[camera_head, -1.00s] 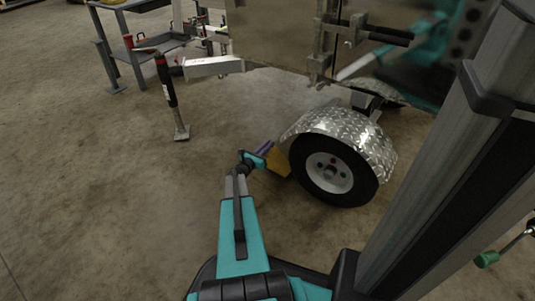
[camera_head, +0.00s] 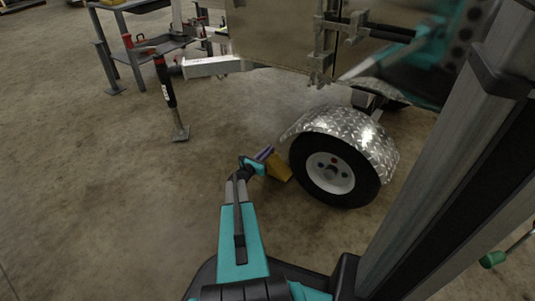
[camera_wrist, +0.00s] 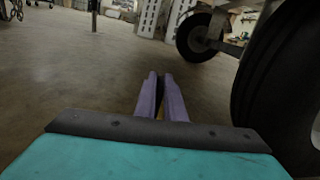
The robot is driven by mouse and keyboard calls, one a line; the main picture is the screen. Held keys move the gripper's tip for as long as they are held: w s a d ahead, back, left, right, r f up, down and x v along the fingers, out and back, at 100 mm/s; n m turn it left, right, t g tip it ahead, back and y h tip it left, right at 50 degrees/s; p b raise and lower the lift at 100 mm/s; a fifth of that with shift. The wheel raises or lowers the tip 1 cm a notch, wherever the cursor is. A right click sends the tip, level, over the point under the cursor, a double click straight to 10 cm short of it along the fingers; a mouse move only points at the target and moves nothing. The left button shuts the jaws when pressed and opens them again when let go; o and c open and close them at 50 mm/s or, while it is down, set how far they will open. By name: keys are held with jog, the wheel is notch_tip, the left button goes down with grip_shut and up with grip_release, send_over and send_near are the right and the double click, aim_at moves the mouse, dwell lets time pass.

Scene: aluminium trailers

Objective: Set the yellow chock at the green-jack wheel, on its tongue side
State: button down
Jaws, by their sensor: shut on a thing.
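The yellow chock (camera_head: 280,168) is at the left side of the trailer wheel (camera_head: 331,172), the side toward the white tongue (camera_head: 212,67). It is close to the tyre; I cannot tell whether they touch. My gripper (camera_head: 264,154), with purple fingers, is shut on the chock from the left. In the wrist view my fingers (camera_wrist: 161,98) are close together, and only a sliver of the yellow chock (camera_wrist: 160,114) shows between them. The tyre (camera_wrist: 279,85) stands close on their right. The jack (camera_head: 168,92) on this tongue is black with a red top.
A diamond-plate fender (camera_head: 347,131) overhangs the wheel. A green grip (camera_head: 492,259) shows at the right edge. A grey workbench (camera_head: 140,45) stands at the back left. A second wheel (camera_wrist: 196,38) is farther off in the wrist view. The floor left of my arm is clear.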

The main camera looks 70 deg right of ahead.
dwell(0.3)
jog(key=c, duration=1.8)
grip_release()
jog(key=shift+c, duration=0.2)
jog(key=shift+w+a+r, duration=0.15)
jog(key=shift+a, duration=0.3)
jog(key=p+v, duration=0.4)
jog(key=v, duration=0.7)
